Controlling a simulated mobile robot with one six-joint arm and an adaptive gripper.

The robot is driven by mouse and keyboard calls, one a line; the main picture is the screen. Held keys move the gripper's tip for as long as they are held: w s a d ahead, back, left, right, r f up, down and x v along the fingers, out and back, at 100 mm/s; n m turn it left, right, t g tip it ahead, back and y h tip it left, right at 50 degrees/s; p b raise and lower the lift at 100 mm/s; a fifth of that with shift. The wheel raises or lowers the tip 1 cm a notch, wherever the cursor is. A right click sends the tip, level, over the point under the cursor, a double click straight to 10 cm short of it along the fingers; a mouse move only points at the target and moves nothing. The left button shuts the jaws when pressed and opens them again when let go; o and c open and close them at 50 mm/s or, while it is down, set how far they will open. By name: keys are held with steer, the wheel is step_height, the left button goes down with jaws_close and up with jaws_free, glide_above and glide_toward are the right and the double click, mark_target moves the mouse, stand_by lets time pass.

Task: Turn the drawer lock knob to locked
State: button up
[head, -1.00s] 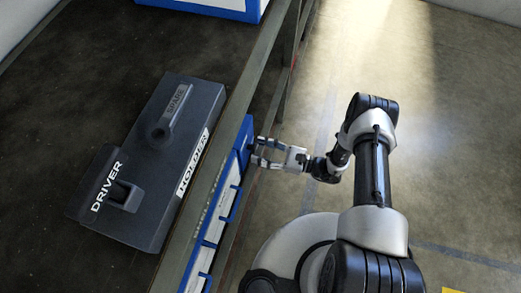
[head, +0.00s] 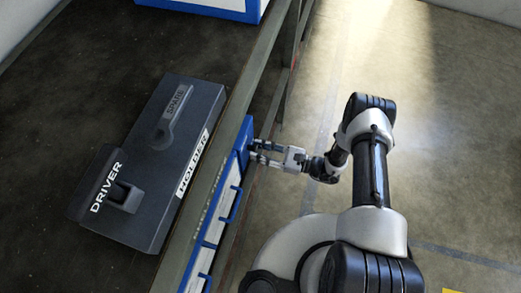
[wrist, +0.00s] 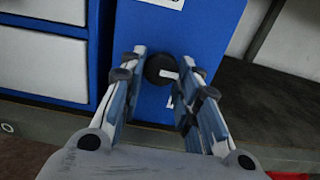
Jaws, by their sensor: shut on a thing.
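The lock knob (wrist: 159,67) is a round black knob with a white pointer mark, on the blue side panel (wrist: 201,35) of the drawer cabinet. In the wrist view its mark points to the right. My gripper (head: 257,151) is shut on the knob, one finger on each side of it. The fingers (wrist: 167,66) cover part of the white lettering below the knob. In the head view the knob itself cannot be made out.
White drawers (wrist: 43,66) with blue frames lie left of the panel. A dark holder case (head: 165,150) lies on the bench top, whose metal edge (head: 232,125) runs beside my gripper. A blue-and-white box (head: 215,8) stands at the far end. The floor at right is open.

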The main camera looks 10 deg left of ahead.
steer(key=shift+n, duration=0.4)
steer(key=n, duration=0.5)
steer(key=n+b, duration=0.1)
steer(key=n, duration=1)
steer(key=shift+w+r+n, duration=0.25)
steer(key=shift+n, duration=0.15)
stand_by(0.4)
steer(key=o, duration=1)
steer(key=shift+o, duration=0.2)
steer(key=shift+d, duration=0.1)
